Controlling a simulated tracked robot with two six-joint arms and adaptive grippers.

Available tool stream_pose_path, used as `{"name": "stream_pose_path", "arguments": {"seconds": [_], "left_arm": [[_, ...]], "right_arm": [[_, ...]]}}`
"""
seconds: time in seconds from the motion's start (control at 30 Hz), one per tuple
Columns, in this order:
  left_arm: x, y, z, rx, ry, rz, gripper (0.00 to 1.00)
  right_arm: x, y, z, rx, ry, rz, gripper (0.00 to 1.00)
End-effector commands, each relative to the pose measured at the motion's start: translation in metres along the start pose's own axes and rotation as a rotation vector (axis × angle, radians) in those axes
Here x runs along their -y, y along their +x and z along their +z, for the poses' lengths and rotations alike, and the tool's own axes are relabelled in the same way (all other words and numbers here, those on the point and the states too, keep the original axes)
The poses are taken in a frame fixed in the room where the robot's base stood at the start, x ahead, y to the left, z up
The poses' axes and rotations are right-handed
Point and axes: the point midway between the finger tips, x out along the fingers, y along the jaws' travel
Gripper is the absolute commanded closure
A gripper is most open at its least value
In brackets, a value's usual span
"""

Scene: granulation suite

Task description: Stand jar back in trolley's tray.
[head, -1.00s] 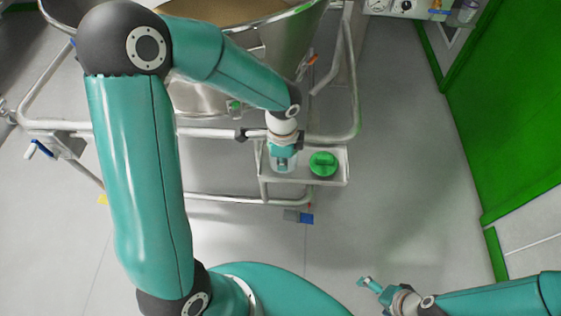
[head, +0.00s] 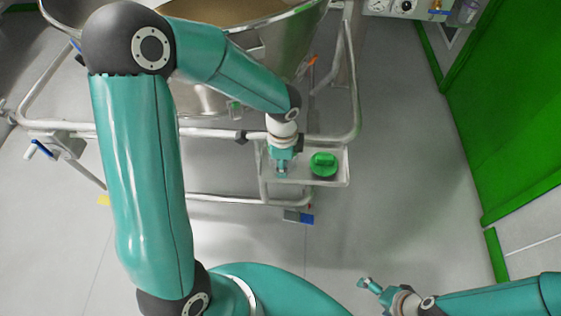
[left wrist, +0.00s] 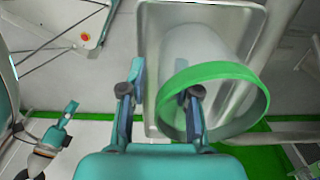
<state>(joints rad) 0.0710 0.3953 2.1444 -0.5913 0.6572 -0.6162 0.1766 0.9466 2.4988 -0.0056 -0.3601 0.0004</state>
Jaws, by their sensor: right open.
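The trolley's tray (head: 333,183) hangs at the front of the trolley in the head view, and its rim (left wrist: 152,40) shows in the left wrist view. In that wrist view a pale translucent jar (left wrist: 222,48) with a green rim stands over the tray floor. A round green top (head: 323,164) is on the tray's right half; I cannot tell whether it belongs to this jar. My left gripper (head: 282,172) is over the tray's left half. Its fingers (left wrist: 158,98) are apart; the right one overlaps the jar's mouth. My right gripper (head: 365,283) is open and empty, low at right.
The trolley's tubular rail (head: 215,133) runs behind the tray, with a large steel hopper (head: 300,50) above it. A blue-tipped pedal (head: 305,218) lies below the tray. A green wall panel (head: 500,120) stands at right. The floor between is clear.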

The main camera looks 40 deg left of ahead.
Motion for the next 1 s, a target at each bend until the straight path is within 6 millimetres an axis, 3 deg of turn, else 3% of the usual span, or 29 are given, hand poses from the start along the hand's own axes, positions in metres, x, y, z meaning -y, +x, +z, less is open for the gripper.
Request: {"name": "stream_pose_path", "arguments": {"seconds": [0.17, 0.6, 0.8, 1.0], "left_arm": [[0.001, -0.023, 0.0, -0.001, 0.0, -0.005, 0.69], [0.001, -0.105, -0.001, -0.002, 0.0, -0.004, 0.69], [0.0, -0.12, 0.0, -0.001, -0.001, -0.001, 0.69], [0.0, -0.121, 0.0, -0.001, 0.0, 0.0, 0.69]], "right_arm": [[0.002, -0.005, 0.0, 0.0, 0.0, 0.0, 0.0], [0.005, -0.015, 0.0, 0.0, 0.0, 0.0, 0.0], [0.006, -0.016, 0.0, 0.0, 0.0, 0.0, 0.0], [0.006, -0.016, 0.0, 0.0, 0.0, 0.0, 0.0]]}}
